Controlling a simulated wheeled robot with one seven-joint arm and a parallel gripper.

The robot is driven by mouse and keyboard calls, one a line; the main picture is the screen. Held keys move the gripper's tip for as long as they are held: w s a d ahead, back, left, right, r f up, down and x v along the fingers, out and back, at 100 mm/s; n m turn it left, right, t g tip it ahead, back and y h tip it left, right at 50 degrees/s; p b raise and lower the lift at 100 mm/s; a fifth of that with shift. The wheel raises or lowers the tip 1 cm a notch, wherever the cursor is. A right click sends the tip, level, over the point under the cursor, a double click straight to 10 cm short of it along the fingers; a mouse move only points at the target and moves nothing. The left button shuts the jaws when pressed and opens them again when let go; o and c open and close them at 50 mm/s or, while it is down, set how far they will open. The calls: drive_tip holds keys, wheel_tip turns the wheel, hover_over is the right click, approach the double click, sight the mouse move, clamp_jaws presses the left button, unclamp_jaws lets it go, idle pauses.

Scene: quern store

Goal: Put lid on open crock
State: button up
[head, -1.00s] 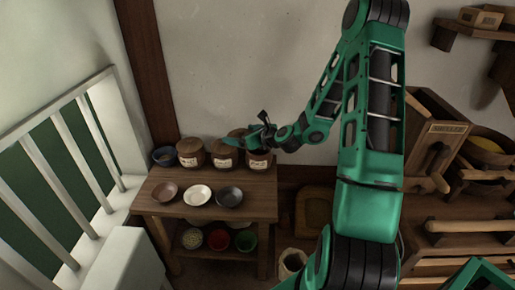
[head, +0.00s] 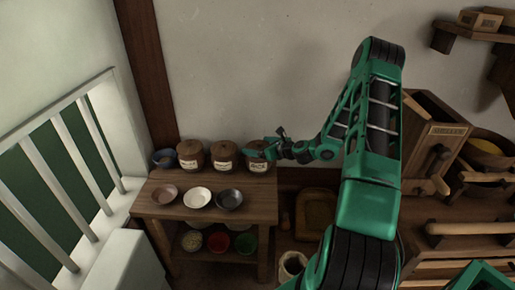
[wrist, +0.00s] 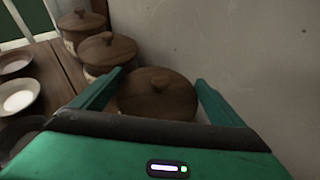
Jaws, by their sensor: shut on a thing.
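My gripper (head: 259,147) is at the rightmost crock (head: 258,166), at the back right of the small wooden table. In the wrist view its two green fingers (wrist: 159,78) stand on either side of a round brown wooden lid (wrist: 157,98) with a small knob, and are shut on it. The lid is over the rightmost crock's mouth; I cannot tell whether it sits fully on the rim, as the lid and my gripper hide it. Two other labelled crocks, the left one (head: 190,155) and the middle one (head: 224,156), stand beside it with lids on.
A dark blue pot (head: 164,158) stands left of the crocks. A brown bowl (head: 164,193), a white bowl (head: 197,197) and a dark bowl (head: 229,199) line the table's front. The wall (wrist: 255,60) is close behind. Several bowls sit on the lower shelf.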

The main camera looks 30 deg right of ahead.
drive_tip(key=shift+f, duration=0.25)
drive_tip(key=o, duration=0.7)
drive_tip(key=shift+o, duration=0.2)
drive_tip(key=s+a+r+n+g, duration=0.2)
drive_tip(key=s+r+n+g, duration=0.2)
drive_tip(key=s, duration=1.1)
drive_tip(key=s+a+r+n+g+h, duration=0.1)
drive_tip(key=s+a+r+n+g, duration=0.2)
drive_tip(key=s+r+n, duration=0.8)
drive_tip(key=s+a+r+n+g+h, duration=0.1)
drive_tip(key=s+a+r+n+g, duration=0.2)
drive_tip(key=s+n, duration=0.9)
drive_tip(key=s+r+g, duration=0.3)
drive_tip(key=s+r, duration=0.1)
drive_tip(key=s, duration=0.4)
drive_tip(key=shift+s+r, duration=0.3)
drive_tip(key=shift+s, duration=0.1)
